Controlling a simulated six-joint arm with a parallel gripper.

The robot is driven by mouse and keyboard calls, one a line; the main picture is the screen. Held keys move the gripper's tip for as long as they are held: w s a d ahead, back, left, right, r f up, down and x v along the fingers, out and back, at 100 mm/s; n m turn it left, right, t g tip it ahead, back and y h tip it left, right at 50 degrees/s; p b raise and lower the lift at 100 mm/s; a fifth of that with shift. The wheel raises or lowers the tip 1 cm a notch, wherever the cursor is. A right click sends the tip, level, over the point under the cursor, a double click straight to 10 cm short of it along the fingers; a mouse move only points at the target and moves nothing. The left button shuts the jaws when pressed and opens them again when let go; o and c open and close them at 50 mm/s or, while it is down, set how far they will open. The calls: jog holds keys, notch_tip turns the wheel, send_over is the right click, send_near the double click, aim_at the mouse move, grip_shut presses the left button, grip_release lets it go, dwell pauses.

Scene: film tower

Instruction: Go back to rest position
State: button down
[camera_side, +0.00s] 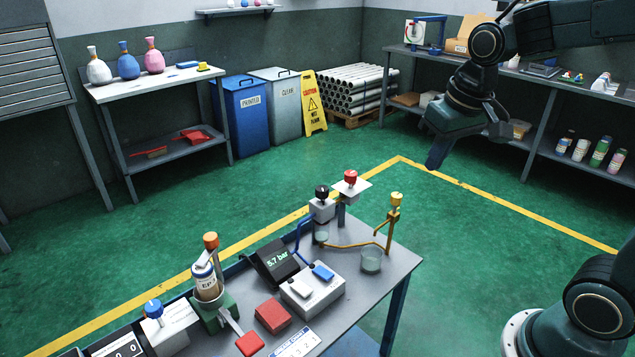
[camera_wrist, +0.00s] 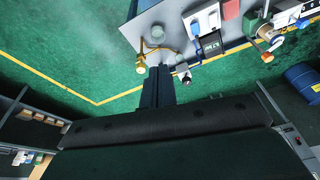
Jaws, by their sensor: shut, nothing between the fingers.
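My gripper (camera_side: 437,150) hangs in the air at the upper right of the side view, pointing down and to the left. Its fingers are shut with nothing between them. In the wrist view the closed fingers (camera_wrist: 158,84) reach up the middle of the picture. The gripper is apart from the work table (camera_side: 395,245), which stands lower and to the left in the side view. The yellow-knobbed brass pipe (camera_side: 394,212) at the table's right end is the nearest fixture in the picture.
The table bears a red-knobbed valve (camera_side: 350,180), a black-knobbed valve (camera_side: 321,193), a pressure display (camera_side: 275,262), a switch box (camera_side: 312,292) and a bottle in a holder (camera_side: 207,282). Shelving (camera_side: 545,125) stands behind my arm. Green floor (camera_side: 450,230) between is clear.

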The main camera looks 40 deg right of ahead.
jog(key=s+a+r+n+t, duration=0.1)
jog(key=s+a, duration=0.3)
jog(key=s, duration=0.8)
jog(key=shift+a+n+t, duration=0.15)
jog(key=shift+n+t, duration=0.65)
jog(key=shift+n, duration=0.1)
